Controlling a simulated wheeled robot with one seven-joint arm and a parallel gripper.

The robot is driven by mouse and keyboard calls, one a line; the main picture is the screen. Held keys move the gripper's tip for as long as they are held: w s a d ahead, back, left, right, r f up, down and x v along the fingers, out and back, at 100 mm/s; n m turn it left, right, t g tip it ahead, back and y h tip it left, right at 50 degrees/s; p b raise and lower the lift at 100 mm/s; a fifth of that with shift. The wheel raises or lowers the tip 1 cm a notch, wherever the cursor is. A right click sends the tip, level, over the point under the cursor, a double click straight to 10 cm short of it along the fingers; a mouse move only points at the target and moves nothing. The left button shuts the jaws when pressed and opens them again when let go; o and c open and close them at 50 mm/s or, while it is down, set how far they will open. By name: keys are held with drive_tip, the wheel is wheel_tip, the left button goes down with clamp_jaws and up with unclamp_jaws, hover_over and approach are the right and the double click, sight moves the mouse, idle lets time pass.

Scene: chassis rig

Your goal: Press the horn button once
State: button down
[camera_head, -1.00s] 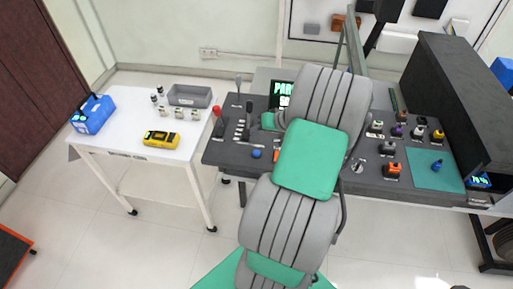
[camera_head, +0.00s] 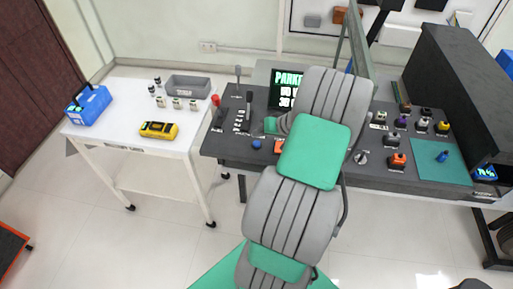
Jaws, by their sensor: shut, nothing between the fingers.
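The horn button cannot be singled out, as the labels are too small to read. The dark console (camera_head: 225,152) carries several candidate controls. A round blue knob (camera_head: 256,144) sits near its front edge, beside an orange piece (camera_head: 279,147) partly covered by a large grey and green ribbed body. On the right part are a yellow-topped button (camera_head: 442,126), a purple-topped one (camera_head: 401,122) and an orange-red one (camera_head: 397,160). My gripper cannot be made out in this view.
The ribbed grey and green body (camera_head: 292,215) stands before the console and hides its middle. A white table (camera_head: 110,115) on the left holds a blue case (camera_head: 88,105), a yellow meter (camera_head: 158,129) and a grey tray (camera_head: 188,87). The floor at lower left is mostly clear.

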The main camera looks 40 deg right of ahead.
sight(259, 144)
drive_tip(key=shift+f+b, duration=0.4)
drive_tip(key=shift+f, duration=0.6)
idle(1.2)
drive_tip(key=shift+f+b, duration=0.4)
drive_tip(key=shift+f+b, duration=0.35)
drive_tip(key=shift+f, duration=0.1)
idle(0.4)
drive_tip(key=shift+r, duration=0.1)
drive_tip(key=shift+r+p, duration=0.55)
drive_tip(key=shift+r, duration=0.2)
wheel_tip(259, 144, up, 5)
drive_tip(key=p, duration=0.3)
